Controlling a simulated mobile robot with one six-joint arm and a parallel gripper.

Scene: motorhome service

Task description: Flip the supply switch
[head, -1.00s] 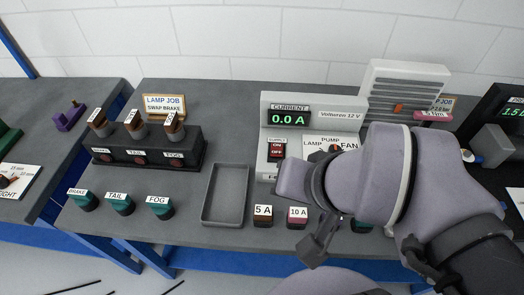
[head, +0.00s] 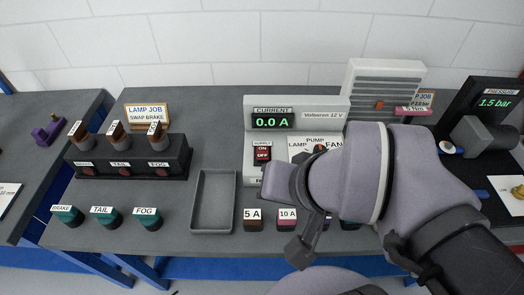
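The supply switch (head: 262,154) is a small red rocker marked ON and OFF, on the left of the white Voltwren 12 V supply panel (head: 255,176). The display (head: 272,122) above it reads 0.0 A. I cannot tell which way the rocker is tipped. My arm stands in front of the panel's lower right part, just right of and below the switch. A dark part of my gripper (head: 300,250) shows over the bench's front edge, apart from the switch. Its fingers are too small and hidden to tell whether they are open.
An empty grey tray (head: 195,230) lies left of the panel. The 5 A fuse (head: 253,220) and 10 A fuse (head: 287,220) stand in front of it. A black lamp block (head: 128,160) and several teal-based pieces are farther left. A grey-white louvred unit (head: 382,88) stands behind my arm.

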